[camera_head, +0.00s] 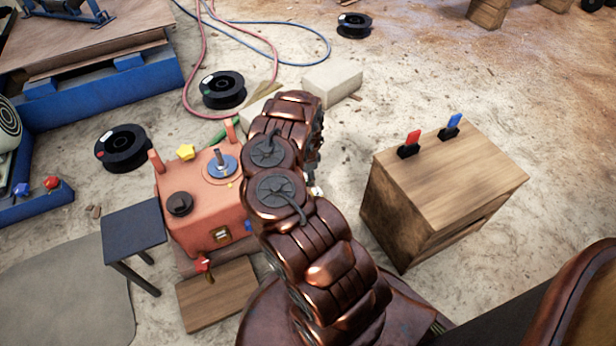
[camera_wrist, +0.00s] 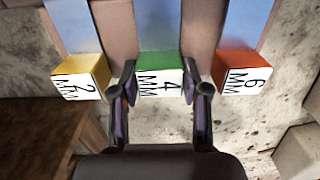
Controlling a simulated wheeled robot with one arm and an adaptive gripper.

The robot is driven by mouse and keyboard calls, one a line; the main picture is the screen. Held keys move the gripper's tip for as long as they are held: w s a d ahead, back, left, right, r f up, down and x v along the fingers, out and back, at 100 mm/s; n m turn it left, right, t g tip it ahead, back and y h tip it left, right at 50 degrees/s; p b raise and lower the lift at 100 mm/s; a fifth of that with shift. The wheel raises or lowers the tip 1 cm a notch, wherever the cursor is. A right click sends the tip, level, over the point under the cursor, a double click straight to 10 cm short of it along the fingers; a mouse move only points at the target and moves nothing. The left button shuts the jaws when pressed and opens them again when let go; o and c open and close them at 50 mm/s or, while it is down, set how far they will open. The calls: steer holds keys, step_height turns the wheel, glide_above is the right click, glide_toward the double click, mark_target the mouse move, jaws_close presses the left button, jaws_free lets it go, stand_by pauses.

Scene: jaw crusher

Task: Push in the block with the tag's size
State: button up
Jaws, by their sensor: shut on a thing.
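Three blocks show in the wrist view. The yellow block (camera_wrist: 80,75), marked 2 MM, is at the left. The green block (camera_wrist: 160,78), marked 4 MM, is in the middle. The orange-red block (camera_wrist: 244,75), marked 6 MM, is at the right. Each sits at the end of a pale blue strip. My gripper (camera_wrist: 160,76) has one finger on each side of the green block and is shut on it. The yellow and orange-red blocks stand outside the fingers. In the head view my arm hides the gripper and most of this area. I see no readable size tag.
An orange machine box (camera_head: 205,205) with knobs stands left of my arm in the head view. A small dark table (camera_head: 133,228) is beside it. A wooden cabinet (camera_head: 440,185) with red and blue switches stands at the right. Black spools (camera_head: 222,90) and hoses lie behind.

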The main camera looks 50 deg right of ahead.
jaws_close()
steer(key=a+p, duration=0.1)
steer(key=a, duration=0.1)
steer(key=w+a+p, duration=0.1)
steer(key=a+p, duration=0.1)
steer(key=shift+w+r, duration=0.15)
steer(key=shift+w+a+f, duration=0.1)
steer(key=shift+a+f, duration=0.1)
steer(key=shift+a, duration=0.2)
steer(key=o, duration=1.3)
jaws_free()
steer(key=shift+o, duration=0.2)
steer(key=shift+r, duration=0.15)
